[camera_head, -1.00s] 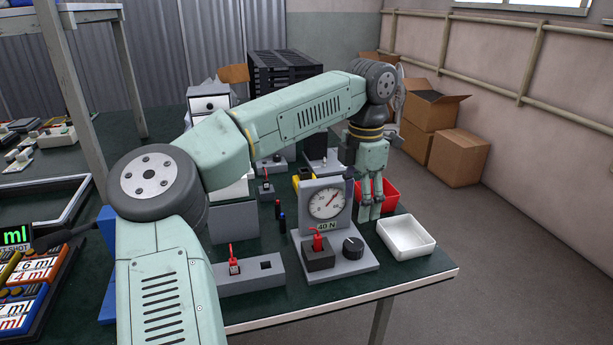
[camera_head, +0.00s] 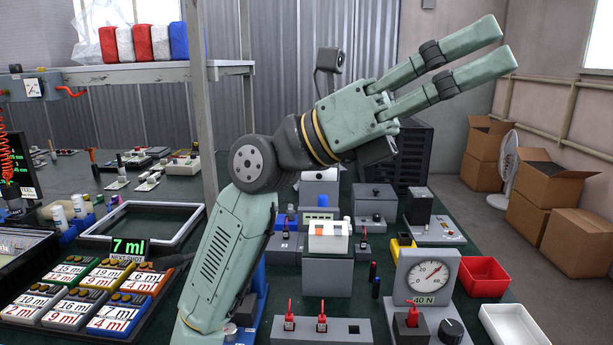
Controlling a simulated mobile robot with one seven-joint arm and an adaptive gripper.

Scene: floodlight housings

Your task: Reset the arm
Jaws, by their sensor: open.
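My gripper (camera_head: 482,55) is raised in the upper right of the head view, above the bench. Its two long pale green fingers point up and to the right. They are spread apart with nothing between them. My arm bends at a dark joint near the middle of the picture, and the forearm covers part of the bench behind it.
Below stand a gauge (camera_head: 427,277) marked 40 N, a red tray (camera_head: 484,275), a white tray (camera_head: 513,326) and a grey block (camera_head: 327,277) with a white part (camera_head: 328,237) on top. A shelf post (camera_head: 205,120) rises left of my arm. Cardboard boxes (camera_head: 545,195) and a fan (camera_head: 507,165) stand at right.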

